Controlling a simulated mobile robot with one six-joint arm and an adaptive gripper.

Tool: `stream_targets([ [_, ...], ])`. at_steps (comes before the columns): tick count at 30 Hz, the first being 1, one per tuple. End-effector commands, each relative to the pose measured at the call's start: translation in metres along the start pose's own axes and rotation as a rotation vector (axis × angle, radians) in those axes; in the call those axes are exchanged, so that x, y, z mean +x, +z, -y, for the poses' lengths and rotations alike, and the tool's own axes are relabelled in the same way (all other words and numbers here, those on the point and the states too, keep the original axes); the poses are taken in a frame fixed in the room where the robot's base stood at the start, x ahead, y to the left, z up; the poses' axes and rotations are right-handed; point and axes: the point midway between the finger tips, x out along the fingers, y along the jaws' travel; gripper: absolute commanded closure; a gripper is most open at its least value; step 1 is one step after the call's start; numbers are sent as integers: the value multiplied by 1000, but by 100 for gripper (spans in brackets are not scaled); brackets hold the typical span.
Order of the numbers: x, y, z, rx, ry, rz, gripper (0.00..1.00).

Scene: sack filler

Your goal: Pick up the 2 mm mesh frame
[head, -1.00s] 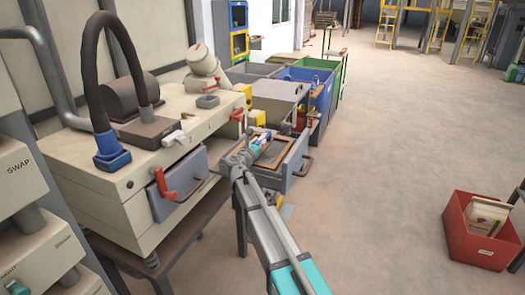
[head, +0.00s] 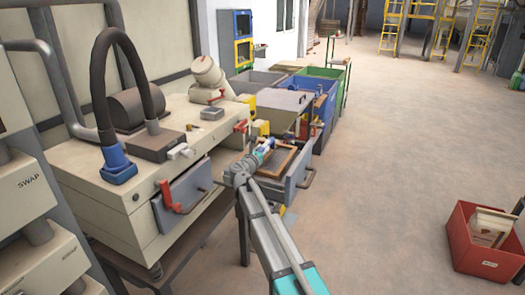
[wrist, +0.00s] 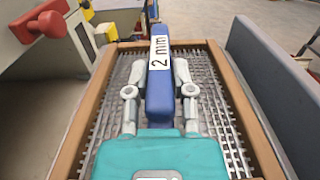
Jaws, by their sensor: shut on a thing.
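The 2 mm mesh frame (wrist: 215,110) has a wooden rim, a metal mesh and a blue handle bar (wrist: 160,85) with a white "2 mm" label. My gripper (wrist: 159,80) is shut on this bar, one finger on each side. In the head view the frame (head: 283,161) shows at the end of my arm, with my gripper (head: 262,152) at its near left side. It lies in or just over the open grey drawer of the machine; I cannot tell whether it touches the drawer.
The grey drawer front (head: 299,173) is close on the frame's right. A second grey drawer (head: 185,195) with a red latch is to the left. Several coloured bins stand behind. A red crate (head: 484,250) sits on the floor at right; the floor between is clear.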

Motion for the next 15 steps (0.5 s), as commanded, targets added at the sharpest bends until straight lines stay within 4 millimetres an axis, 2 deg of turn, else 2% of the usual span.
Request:
stream_targets([
  [1, 0, 10, 0, -1, 0, 1, 100],
  [15, -37, 65, 26, -1, 1, 1, 100],
])
